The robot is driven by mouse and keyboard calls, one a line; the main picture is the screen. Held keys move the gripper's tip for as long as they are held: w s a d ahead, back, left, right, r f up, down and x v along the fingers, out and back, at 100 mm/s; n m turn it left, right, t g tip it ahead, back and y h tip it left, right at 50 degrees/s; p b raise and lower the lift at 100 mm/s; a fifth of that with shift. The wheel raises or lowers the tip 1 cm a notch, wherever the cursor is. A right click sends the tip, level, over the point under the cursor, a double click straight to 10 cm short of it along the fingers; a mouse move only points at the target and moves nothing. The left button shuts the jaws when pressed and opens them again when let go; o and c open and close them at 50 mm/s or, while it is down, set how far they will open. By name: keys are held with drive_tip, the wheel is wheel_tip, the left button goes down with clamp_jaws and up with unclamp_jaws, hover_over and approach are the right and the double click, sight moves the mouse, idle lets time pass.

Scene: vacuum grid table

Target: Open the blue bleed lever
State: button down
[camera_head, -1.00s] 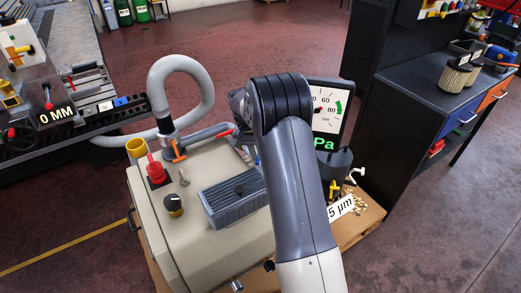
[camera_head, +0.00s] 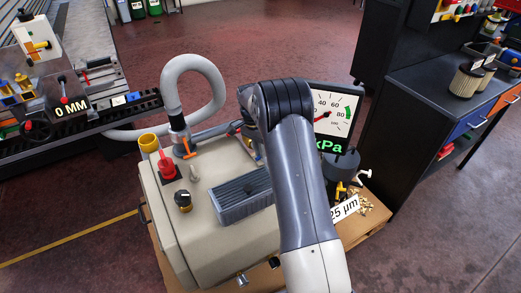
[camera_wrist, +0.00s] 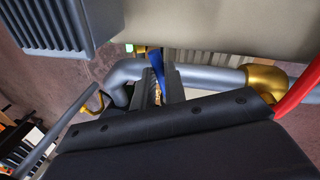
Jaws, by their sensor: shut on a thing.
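The blue bleed lever (camera_wrist: 157,68) stands on a grey pipe (camera_wrist: 215,76) in the wrist view, below the edge of the beige pump housing. My gripper (camera_wrist: 160,86) has its dark fingers on either side of the lever and is shut on it. A brass-coloured part shows low between the fingers. In the head view my arm and the grey finned block hide most of the lever and the gripper. The beige vacuum unit (camera_head: 190,240) stands on a wooden pallet there.
A red handle (camera_wrist: 300,92) and a brass fitting (camera_wrist: 266,80) sit right of my gripper in the wrist view. The grey finned block (camera_head: 240,195), red switch (camera_head: 167,165), orange-handled valve (camera_head: 185,150) and gauge panel (camera_head: 338,110) surround my arm.

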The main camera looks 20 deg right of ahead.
drive_tip(key=shift+w, duration=0.1)
drive_tip(key=c, duration=1.5)
unclamp_jaws()
drive_tip(key=shift+o, duration=0.2)
wheel_tip(320, 180, up, 11)
drive_tip(key=w, duration=0.1)
drive_tip(key=shift+w+a+f+p, duration=0.15)
drive_tip(key=shift+w+a+p, duration=0.2)
drive_tip(key=shift+a+p, duration=0.1)
drive_tip(key=shift+f, duration=0.15)
drive_tip(key=f, duration=0.3)
drive_tip(key=s+f, duration=0.1)
drive_tip(key=f, duration=0.3)
drive_tip(key=s+d+f+b, duration=0.1)
drive_tip(key=f, duration=0.2)
drive_tip(key=shift+f, duration=0.25)
drive_tip(key=shift+r, duration=0.15)
